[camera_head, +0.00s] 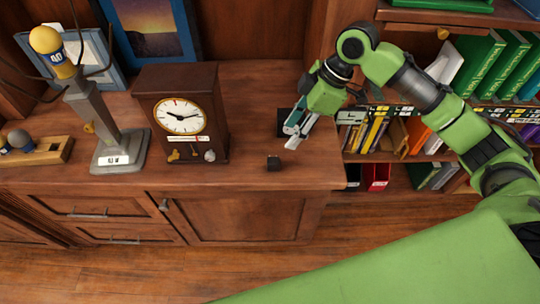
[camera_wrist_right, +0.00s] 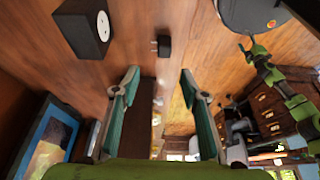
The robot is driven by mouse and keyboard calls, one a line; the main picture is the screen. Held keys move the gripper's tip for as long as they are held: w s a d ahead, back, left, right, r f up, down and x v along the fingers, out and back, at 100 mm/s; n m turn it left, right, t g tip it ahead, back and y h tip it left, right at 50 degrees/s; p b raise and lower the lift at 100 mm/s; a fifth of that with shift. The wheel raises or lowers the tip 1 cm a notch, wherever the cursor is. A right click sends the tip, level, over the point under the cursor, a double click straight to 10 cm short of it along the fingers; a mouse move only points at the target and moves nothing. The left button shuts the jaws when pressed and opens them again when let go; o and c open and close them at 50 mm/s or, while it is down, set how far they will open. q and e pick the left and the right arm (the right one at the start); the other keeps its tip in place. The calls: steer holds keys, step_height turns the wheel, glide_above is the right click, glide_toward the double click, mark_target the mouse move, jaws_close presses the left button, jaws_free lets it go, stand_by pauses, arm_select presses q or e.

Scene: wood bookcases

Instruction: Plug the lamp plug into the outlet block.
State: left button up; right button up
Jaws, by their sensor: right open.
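A green arm at the right of the wrist view ends in an unclear, possibly left gripper (camera_wrist_right: 245,46).
A wooden clock (camera_head: 180,113) stands left of the plug. Further left are a grey stand (camera_head: 97,115) with a yellow top, a wooden tray (camera_head: 45,151) and picture frames (camera_head: 155,30). Bookshelves (camera_head: 430,130) are at the right. The cabinet top around the plug is clear.

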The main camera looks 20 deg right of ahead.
glide_toward(274, 160)
steer(key=x, duration=0.5)
steer(key=shift+w, duration=0.35)
stand_by(0.3)
steer(key=shift+s+p+x, duration=0.15)
steer(key=shift+p+x, duration=0.15)
steer(key=shift+x, duration=1)
steer(key=shift+s+p+x, duration=0.1)
steer(key=shift+p+x, duration=0.15)
steer(key=shift+x, duration=1.1)
steer(key=shift+s, duration=0.1)
steer(key=shift+c, duration=0.3)
jaws_close()
